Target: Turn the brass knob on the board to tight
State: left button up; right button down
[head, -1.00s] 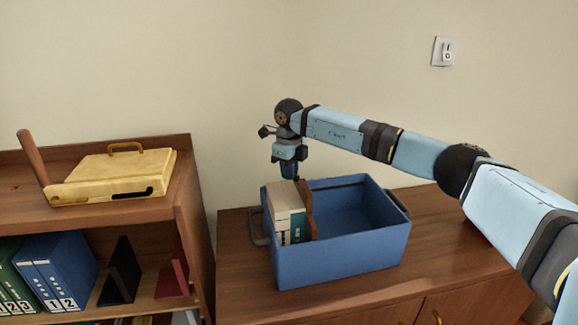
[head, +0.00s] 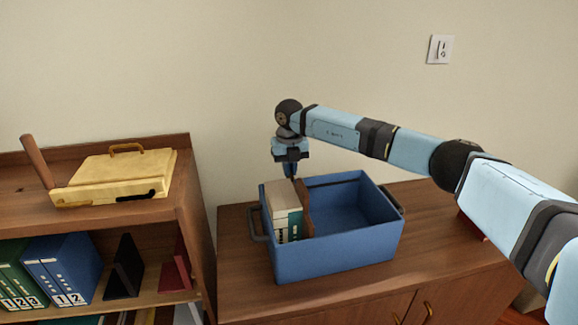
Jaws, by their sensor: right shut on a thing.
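A brown wooden board (head: 306,212) stands upright in the blue crate, against the right side of the cream and green books (head: 283,212). My right gripper (head: 293,178) points down at the board's top edge and is shut at that spot. The brass knob itself does not show; the fingers seem to cover it, and its setting cannot be read. My left gripper is not in view.
The blue crate (head: 338,250) stands on a wooden cabinet (head: 445,255), and its right part is empty. A bookcase (head: 190,215) at the left carries a pale yellow case (head: 115,175) on top. A light switch (head: 440,49) is on the wall.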

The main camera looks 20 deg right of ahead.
jog(key=shift+r, duration=0.1)
dwell(0.5)
jog(key=c, duration=1.5)
grip_release()
jog(key=shift+c, duration=0.2)
notch_tip(320, 180, up, 14)
